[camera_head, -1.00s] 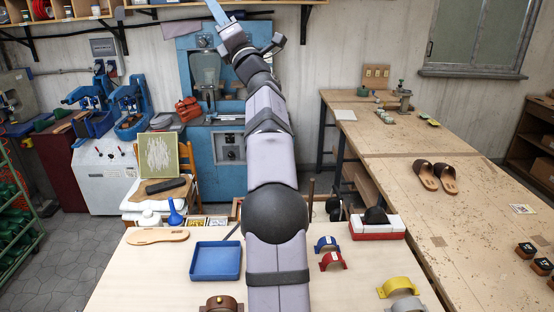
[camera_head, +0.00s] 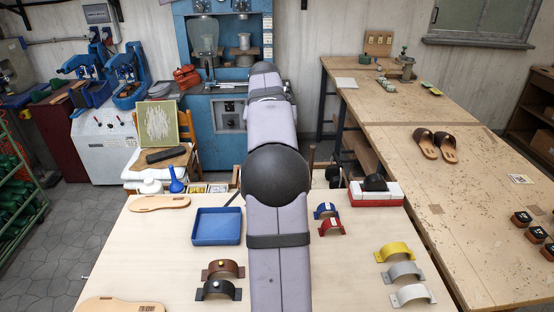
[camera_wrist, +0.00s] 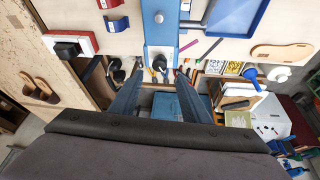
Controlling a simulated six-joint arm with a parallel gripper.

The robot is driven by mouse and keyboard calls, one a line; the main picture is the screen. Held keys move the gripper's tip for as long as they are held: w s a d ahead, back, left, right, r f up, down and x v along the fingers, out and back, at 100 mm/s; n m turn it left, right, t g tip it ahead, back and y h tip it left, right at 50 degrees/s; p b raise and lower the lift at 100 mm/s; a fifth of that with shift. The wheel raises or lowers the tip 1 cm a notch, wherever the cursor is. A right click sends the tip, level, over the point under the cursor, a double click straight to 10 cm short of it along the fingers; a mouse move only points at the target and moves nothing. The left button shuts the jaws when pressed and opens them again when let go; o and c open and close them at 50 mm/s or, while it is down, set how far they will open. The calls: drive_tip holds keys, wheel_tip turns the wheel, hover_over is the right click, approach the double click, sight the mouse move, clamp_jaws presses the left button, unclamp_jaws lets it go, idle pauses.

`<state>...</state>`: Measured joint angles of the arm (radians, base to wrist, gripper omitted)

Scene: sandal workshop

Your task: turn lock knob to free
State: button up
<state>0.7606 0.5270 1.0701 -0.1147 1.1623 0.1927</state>
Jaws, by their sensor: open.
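In the wrist view a blue fixture (camera_wrist: 152,34) with a round grey boss (camera_wrist: 158,17) on top stands at the table's edge. A small dark round part (camera_wrist: 160,62) at the fixture's end may be the lock knob; it is too small to tell its setting. My gripper (camera_wrist: 158,69) is open, its two blue fingers apart and pointing toward that part. The tips line up with it on either side in the picture, but I cannot tell the distance or whether they touch. In the head view my arm hides the gripper and the fixture.
On the table are a blue tray (camera_head: 193,240), brown and black straps (camera_head: 223,267), blue and red straps (camera_head: 331,225), yellow and grey straps (camera_head: 394,250) and a red-and-white block (camera_head: 358,200) holding a black piece. A blue machine (camera_head: 180,45) stands behind.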

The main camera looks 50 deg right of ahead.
drive_tip(key=shift+s+m, duration=0.1)
drive_tip(key=shift+m, duration=0.6)
drive_tip(key=shift+f, duration=0.1)
drive_tip(key=shift+p+x, duration=1.4)
drive_tip(key=shift+x, duration=2.25)
drive_tip(key=shift+a, duration=0.1)
drive_tip(key=shift+c, duration=0.4)
drive_tip(key=c, duration=1)
